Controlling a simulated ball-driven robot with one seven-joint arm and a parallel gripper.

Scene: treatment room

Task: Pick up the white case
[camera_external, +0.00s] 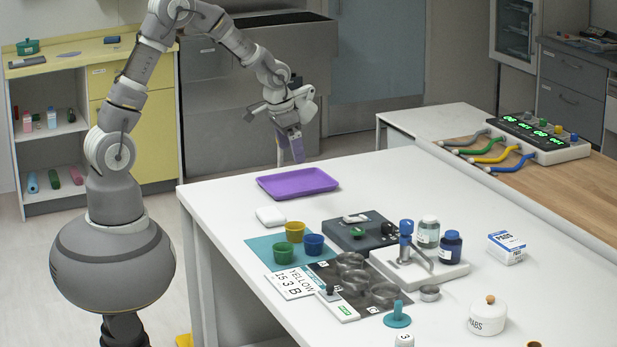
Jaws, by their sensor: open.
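A small white case (271,216) with rounded corners lies flat near the left edge of the white table (400,178). It sits in front of the purple tray (297,183) and just behind the teal mat. My gripper (297,153) hangs above the far edge of the table, behind the purple tray and well above and behind the case. It points down and is open. I see nothing between its fingers, though they are small in this view. Nothing covers the case.
Green, yellow and blue cups (294,231) stand on the teal mat close to the case. A dark grey box (358,231) is to its right, and bottles (450,247) stand farther right. The table between the purple tray and the right-hand counter is clear.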

